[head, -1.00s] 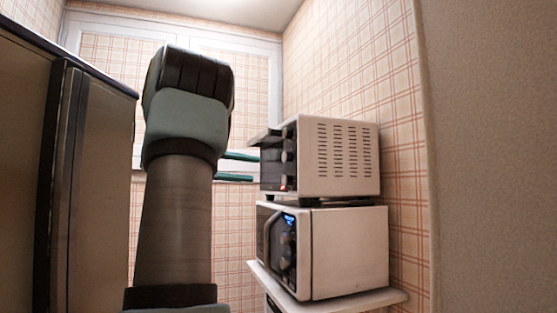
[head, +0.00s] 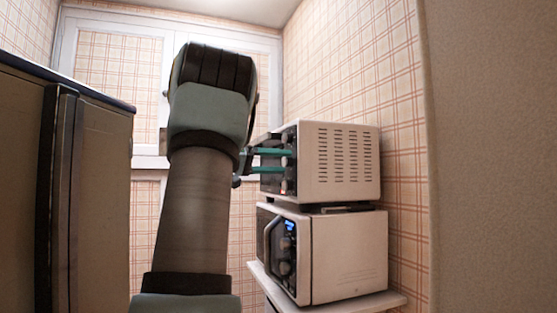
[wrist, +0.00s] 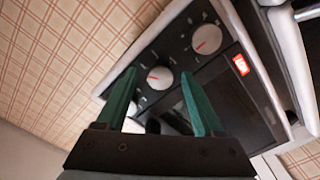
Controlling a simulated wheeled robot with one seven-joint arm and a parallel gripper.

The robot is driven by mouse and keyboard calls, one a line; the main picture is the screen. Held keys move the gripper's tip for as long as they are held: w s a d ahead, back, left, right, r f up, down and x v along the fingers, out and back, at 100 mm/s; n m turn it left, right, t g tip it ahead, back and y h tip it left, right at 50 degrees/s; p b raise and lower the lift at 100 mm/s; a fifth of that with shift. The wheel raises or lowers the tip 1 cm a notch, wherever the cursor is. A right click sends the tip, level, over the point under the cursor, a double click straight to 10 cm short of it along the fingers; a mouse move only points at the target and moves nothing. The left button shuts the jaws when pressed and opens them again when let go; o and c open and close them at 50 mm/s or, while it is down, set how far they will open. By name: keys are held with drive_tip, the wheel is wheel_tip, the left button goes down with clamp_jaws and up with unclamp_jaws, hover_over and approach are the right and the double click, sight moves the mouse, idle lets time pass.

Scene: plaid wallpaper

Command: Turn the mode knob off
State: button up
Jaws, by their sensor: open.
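The white toaster oven (head: 312,160) stands on top of the microwave, with its dark control panel facing left in the head view. In the wrist view its panel (wrist: 182,50) carries white knobs with red pointer marks: one knob (wrist: 207,39) at upper right, a middle knob (wrist: 160,77), and a lower one partly hidden by a finger. The labels are too small to read, so I cannot tell which is the mode knob. My gripper (head: 290,161) is open at the panel. In the wrist view its teal fingertips (wrist: 159,73) lie either side of the middle knob; contact is unclear.
A red lit indicator (wrist: 241,65) shows on the oven front. The microwave (head: 345,258) sits below on a white shelf (head: 380,302). A plaid wall (head: 400,170) rises close behind, and a tall dark cabinet (head: 95,200) stands at left.

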clamp_jaws()
idle(0.6)
